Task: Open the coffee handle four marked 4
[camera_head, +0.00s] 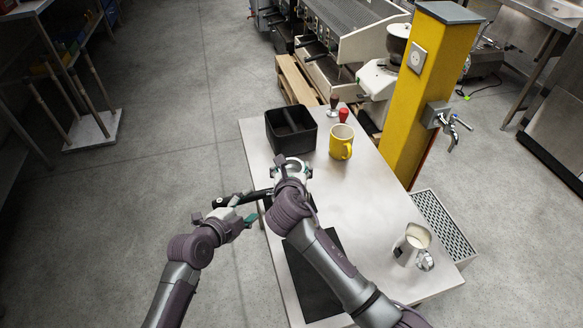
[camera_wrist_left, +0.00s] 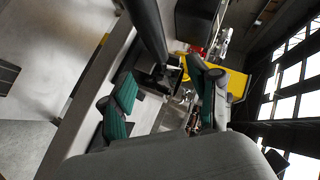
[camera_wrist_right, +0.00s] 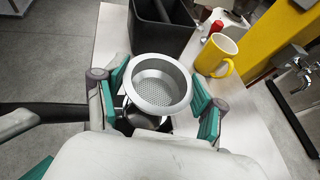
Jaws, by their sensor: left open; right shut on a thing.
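A coffee handle with a round metal filter basket (camera_wrist_right: 160,85) is held in my right gripper (camera_wrist_right: 160,100), one teal finger on each side of it. The basket looks empty, with its perforated bottom showing. Its black grip (camera_head: 258,196) points left, past the table's left edge; the grip also shows in the left wrist view (camera_wrist_left: 150,30). In the head view my right gripper (camera_head: 291,172) is over the table's left side. My left gripper (camera_head: 243,209) is open beside the grip, with the grip just past its fingertips. No number 4 is legible. An espresso machine (camera_head: 350,25) stands behind the table.
On the white table (camera_head: 350,190) are a black bin (camera_head: 291,138), a yellow mug (camera_head: 341,141), a red-topped tool (camera_head: 343,114), a black mat (camera_head: 318,285) and a milk pitcher (camera_head: 411,243). A yellow pillar (camera_head: 420,90) with a tap stands at the right. The table's middle is clear.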

